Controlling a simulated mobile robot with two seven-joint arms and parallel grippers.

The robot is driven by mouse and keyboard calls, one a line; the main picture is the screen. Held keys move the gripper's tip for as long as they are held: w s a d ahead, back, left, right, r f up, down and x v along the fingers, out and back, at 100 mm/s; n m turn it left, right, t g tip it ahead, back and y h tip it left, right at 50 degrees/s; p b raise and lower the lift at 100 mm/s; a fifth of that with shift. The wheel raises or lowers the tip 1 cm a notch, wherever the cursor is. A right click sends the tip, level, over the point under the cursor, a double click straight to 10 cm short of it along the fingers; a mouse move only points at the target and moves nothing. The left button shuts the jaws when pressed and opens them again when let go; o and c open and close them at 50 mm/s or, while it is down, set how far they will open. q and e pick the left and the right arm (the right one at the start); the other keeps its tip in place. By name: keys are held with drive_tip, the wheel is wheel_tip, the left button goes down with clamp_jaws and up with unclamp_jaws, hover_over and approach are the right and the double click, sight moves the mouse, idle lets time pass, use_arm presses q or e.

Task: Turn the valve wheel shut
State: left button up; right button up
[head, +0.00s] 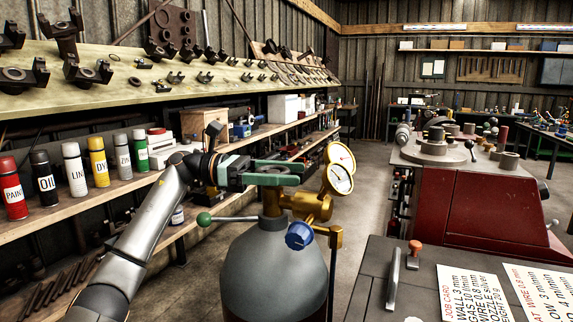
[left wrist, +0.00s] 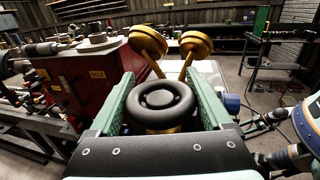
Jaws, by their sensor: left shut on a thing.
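The valve wheel is a thick black ring (left wrist: 162,101) on a brass valve, seen from above in the left wrist view. My left gripper (head: 278,173) is over the top of a grey gas cylinder (head: 272,262) in the head view. Its two green fingers stand on either side of the wheel and are shut on it. In the head view the fingers mostly hide the wheel. The brass regulator (head: 309,205) below carries two round gauges (head: 339,179) and a blue knob (head: 299,236). My right gripper is in neither view.
A shelf at left holds several spray cans (head: 98,162) and boxes close to my left arm. A red machine (head: 478,205) stands at right. A grey table (head: 410,299) with job cards (head: 474,294) is at front right. Open floor (head: 362,215) lies between the shelf and the machine.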

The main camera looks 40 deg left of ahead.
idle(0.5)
use_arm(q)
drive_tip(key=o, duration=1.2)
drive_tip(key=shift+c, duration=0.2)
drive_tip(key=b+v, duration=0.1)
drive_tip(key=v, duration=1.1)
drive_tip(key=shift+a, duration=0.3)
drive_tip(key=shift+f, duration=0.1)
